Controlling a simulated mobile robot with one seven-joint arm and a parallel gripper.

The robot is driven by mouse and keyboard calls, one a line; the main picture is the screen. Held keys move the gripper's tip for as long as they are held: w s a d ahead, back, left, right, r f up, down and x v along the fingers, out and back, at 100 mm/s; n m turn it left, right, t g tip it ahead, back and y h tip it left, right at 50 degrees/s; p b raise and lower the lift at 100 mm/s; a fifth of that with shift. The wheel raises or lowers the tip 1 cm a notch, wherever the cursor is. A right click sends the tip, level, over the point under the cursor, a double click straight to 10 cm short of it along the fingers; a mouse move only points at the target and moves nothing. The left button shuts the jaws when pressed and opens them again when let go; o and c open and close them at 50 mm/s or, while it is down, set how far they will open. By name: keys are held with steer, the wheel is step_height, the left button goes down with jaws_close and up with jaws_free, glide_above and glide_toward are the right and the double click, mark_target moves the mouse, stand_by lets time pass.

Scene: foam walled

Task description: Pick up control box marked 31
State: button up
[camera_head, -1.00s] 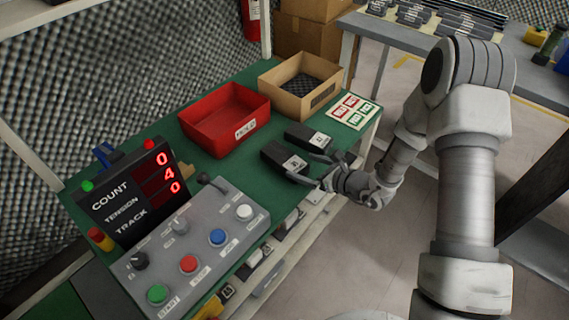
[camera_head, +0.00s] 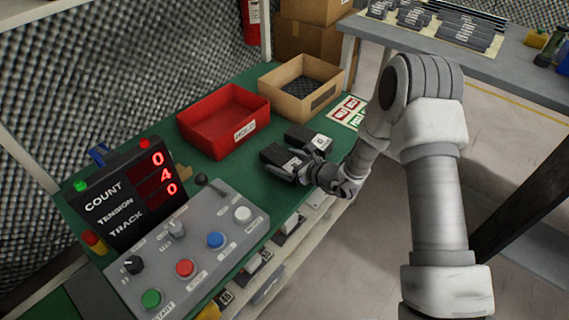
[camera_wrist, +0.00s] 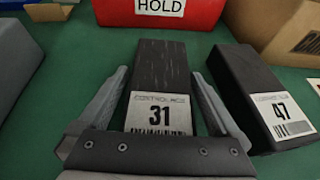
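The control box marked 31 (camera_wrist: 160,75) is a dark block with a white label, lying on the green bench in the wrist view. In the head view the box (camera_head: 279,155) is partly covered by my gripper (camera_head: 300,165). In the wrist view my gripper (camera_wrist: 158,108) has one finger on each side of the box near its label end, with narrow gaps beside it. The fingers are spread and do not appear to press on the box. A similar dark box marked 47 (camera_wrist: 258,92) lies just to the right; it also shows in the head view (camera_head: 305,137).
A red bin marked HOLD (camera_head: 222,122) and an open cardboard box (camera_head: 300,88) stand behind the boxes. A grey control panel (camera_head: 190,245) and count display (camera_head: 133,190) stand at left. Box 47 leaves little room beside my right finger.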

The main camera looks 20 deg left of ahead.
steer(key=c, duration=1.5)
steer(key=shift+r, duration=0.1)
